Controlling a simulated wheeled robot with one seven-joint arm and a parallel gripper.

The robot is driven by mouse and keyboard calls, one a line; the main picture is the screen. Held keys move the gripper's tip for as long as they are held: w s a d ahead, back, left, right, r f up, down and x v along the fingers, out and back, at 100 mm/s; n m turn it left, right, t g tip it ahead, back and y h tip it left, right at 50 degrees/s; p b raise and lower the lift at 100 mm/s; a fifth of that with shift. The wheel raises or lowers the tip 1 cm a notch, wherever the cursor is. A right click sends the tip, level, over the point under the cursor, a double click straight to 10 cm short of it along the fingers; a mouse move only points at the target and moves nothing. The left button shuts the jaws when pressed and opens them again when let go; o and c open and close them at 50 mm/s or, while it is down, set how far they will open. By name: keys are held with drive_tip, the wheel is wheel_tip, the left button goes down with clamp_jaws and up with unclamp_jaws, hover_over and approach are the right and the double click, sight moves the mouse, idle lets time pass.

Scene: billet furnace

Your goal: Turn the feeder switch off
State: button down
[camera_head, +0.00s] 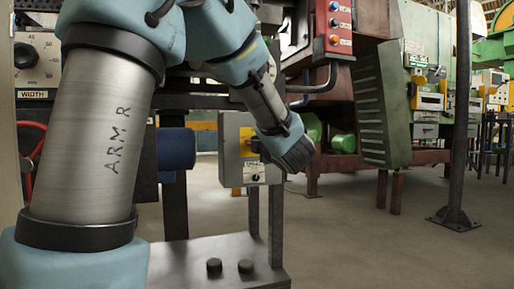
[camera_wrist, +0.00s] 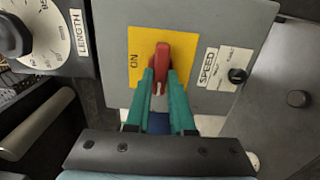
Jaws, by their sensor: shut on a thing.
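The feeder switch is a red handle (camera_wrist: 161,58) on a yellow plate (camera_wrist: 138,45), seen in the wrist view. The letters ON stand on the plate, left of the handle. The plate is on the front of a grey control box (camera_wrist: 205,22), which also shows in the head view (camera_head: 231,135). My gripper (camera_wrist: 161,80) has its two green fingers shut on the red handle, one on each side. In the head view my wrist reaches the box from the right, and the handle and fingertips cannot be made out.
A SPEED knob (camera_wrist: 237,75) sits right of the plate on the same box. A LENGTH dial (camera_wrist: 12,38) is at the left. A red button box (camera_head: 334,28) hangs above right in the head view. The floor (camera_head: 350,235) to the right is clear up to a dark post (camera_head: 459,130).

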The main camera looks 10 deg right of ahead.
idle(0.3)
drive_tip(key=c, duration=0.8)
unclamp_jaws()
drive_tip(key=shift+s+d+p, duration=0.25)
drive_tip(key=shift+s+p, duration=0.3)
drive_tip(key=shift+s, duration=1.25)
drive_tip(key=shift+s+d+p, duration=0.2)
drive_tip(key=shift+s+p, duration=0.35)
drive_tip(key=shift+s, duration=1.2)
drive_tip(key=shift+s+d+p, duration=0.25)
drive_tip(key=shift+s+p, duration=0.3)
drive_tip(key=shift+s, duration=1.25)
